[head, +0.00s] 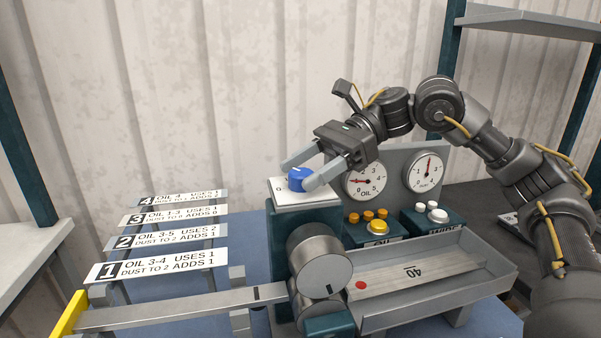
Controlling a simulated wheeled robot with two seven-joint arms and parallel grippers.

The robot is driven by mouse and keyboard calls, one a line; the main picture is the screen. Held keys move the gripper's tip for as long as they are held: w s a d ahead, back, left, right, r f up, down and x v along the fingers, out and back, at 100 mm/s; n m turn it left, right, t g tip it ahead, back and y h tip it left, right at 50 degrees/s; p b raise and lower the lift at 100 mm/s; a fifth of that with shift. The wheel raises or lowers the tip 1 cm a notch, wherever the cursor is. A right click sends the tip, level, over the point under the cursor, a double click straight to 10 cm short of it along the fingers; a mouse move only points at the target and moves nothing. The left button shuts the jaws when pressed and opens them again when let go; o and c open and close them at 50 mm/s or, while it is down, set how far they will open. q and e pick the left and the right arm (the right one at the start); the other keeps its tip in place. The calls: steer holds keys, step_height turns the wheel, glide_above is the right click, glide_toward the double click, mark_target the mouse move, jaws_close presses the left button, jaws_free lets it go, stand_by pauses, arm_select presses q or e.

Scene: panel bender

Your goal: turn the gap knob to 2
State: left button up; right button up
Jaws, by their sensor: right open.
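The blue gap knob (297,180) sits on a white plate (300,197) on top of the teal machine housing. A "0" shows on the plate at the knob's left; the other marks are hidden or too small to read. My right gripper (302,174) is open, with one finger behind and left of the knob and the other at its right front. The fingers are around the knob; I cannot tell whether they touch it. My left gripper is not in view.
An oil gauge (365,181) and a dust gauge (425,171) stand right of the knob. Rollers (319,258), a tray marked 40 (430,284) and numbered label plates (155,264) lie around the housing.

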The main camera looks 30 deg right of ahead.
steer(key=shift+a+f, duration=0.3)
steer(key=shift+a, duration=0.2)
steer(key=c, duration=1)
